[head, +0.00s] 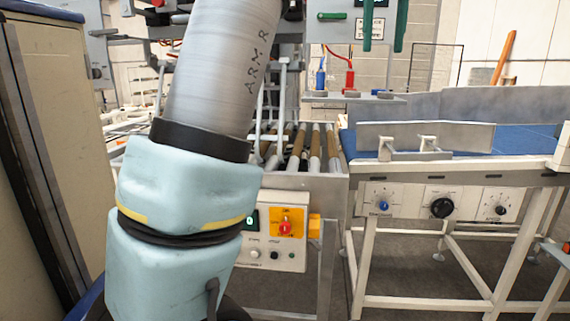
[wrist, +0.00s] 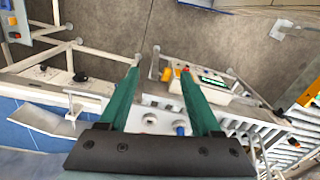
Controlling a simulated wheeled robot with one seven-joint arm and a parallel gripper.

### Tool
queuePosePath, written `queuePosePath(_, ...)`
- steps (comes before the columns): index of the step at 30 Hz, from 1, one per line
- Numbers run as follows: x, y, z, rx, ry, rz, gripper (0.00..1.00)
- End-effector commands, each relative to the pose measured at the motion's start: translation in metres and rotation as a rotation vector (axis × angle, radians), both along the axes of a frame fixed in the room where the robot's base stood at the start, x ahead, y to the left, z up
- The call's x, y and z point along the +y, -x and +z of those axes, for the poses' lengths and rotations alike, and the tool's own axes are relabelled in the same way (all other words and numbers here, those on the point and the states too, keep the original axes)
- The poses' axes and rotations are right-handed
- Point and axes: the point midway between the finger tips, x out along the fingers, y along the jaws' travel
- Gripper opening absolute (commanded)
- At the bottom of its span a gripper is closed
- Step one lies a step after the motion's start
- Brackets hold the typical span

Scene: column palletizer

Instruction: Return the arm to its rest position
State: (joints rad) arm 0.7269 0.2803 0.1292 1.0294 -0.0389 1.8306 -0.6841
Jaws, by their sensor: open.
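My gripper (head: 383,45) hangs at the top of the head view with two green fingers pointing down. In the wrist view my gripper (wrist: 161,72) has its green fingers spread wide, with nothing between them. It is open and clear of the surfaces below. My arm, marked ARM R (head: 220,75), crosses the left half of the head view and hides part of what lies behind it. The wrist view looks down past the fingers at the conveyors and floor.
A roller conveyor (head: 315,150) stands ahead, with a control box (head: 255,252) bearing a red knob (head: 286,228). A blue belt conveyor (head: 420,145) is at right. Red (head: 349,80) and blue (head: 320,80) fittings stand near a bracket. A beige cabinet (head: 55,120) is close at left.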

Motion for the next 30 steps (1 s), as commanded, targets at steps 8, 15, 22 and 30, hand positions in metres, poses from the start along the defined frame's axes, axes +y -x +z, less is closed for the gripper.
queuePosePath(8, 0.019, -0.02, -0.037, -0.007, 0.01, -0.01, 0.65)
queuePosePath(15, 0.054, -0.041, -0.098, -0.021, 0.02, -0.026, 0.65)
queuePosePath(22, 0.122, -0.042, -0.201, -0.052, 0.026, -0.061, 0.65)
queuePosePath(30, 0.209, 0.016, -0.32, -0.1, 0.018, -0.118, 0.65)
